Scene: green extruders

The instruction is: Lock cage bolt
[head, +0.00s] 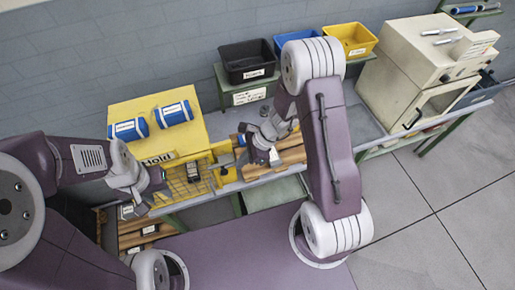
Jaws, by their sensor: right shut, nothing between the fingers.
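A yellow mesh cage (185,188) stands at the front of the bench, below a yellow panel marked "Hold" (157,159). A yellow frame (221,162) with a small blue part (227,166) is at the cage's right end. I cannot clearly make out the bolt or its position. My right gripper (246,157) is shut and empty, just right of this frame; I cannot tell whether it touches it. My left gripper (134,209) is at the cage's left end, low and partly hidden by its own wrist; its fingers are too small to read.
Black (247,62), blue and yellow (351,38) bins stand on a raised shelf behind. A cream oven-like machine (420,65) is at the right. Wooden slats (290,155) lie right of the cage. The right floor is clear.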

